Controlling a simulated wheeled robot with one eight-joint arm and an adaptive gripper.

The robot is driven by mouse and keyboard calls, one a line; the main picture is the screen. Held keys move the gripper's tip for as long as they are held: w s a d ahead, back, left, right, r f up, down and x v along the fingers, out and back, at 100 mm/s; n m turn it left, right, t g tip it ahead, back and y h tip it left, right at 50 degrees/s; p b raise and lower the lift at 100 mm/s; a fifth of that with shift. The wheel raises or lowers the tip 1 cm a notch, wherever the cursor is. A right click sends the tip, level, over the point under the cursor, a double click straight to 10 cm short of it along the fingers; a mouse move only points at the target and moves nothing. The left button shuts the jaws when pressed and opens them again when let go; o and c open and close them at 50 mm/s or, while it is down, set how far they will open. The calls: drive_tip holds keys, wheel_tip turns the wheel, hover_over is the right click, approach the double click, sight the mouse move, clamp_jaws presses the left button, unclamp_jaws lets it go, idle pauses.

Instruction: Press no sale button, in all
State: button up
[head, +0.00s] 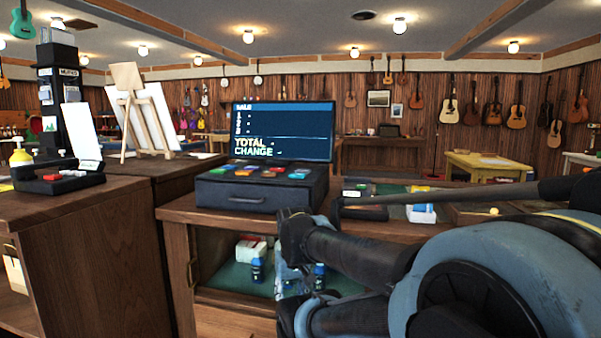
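A black cash register (262,190) stands on the wooden counter in the middle of the head view. A dark blue screen (283,130) rises behind it, showing white text lines with "TOTAL" and "CHANGE". A row of coloured keys in green, blue, orange and red (262,172) lies on the register's top. The key labels are too small to read, so I cannot tell which is no sale. The drawer front with its handle looks shut. My blue and black arm fills the lower right, in front of the counter and right of the register. I cannot make out its fingertips.
A wooden cabinet (95,255) stands at the left, with an easel (130,105) and a black tray (58,178). The counter (178,208) has an open shelf below holding small bottles and boxes. A yellow table (490,165) stands farther back right.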

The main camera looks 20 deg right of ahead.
clamp_jaws()
idle(1.1)
